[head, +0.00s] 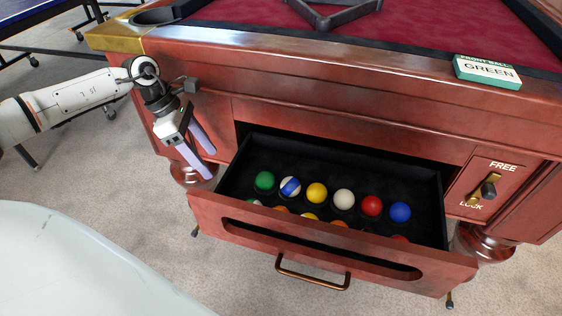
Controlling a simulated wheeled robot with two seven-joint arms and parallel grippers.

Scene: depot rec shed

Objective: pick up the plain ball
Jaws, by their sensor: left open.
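Several balls sit in the black-lined open drawer (232,198) of a pool table. The back row shows a green ball (265,180), a white ball with a blue stripe (290,187), a yellow ball (317,193), an unmarked white ball (344,200), a red ball (372,206) and a blue ball (400,212). All but the striped one look plain. A front row is mostly hidden by the drawer front. My left gripper (210,164) is open and empty, beside the drawer's left end, apart from the balls. My right gripper is not in view.
A box reading GREEN (487,72) lies on the table rail. A black rack (335,14) is on the red cloth. A FREE/LOCK lever (488,190) is right of the drawer. The drawer front has a copper handle (312,279).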

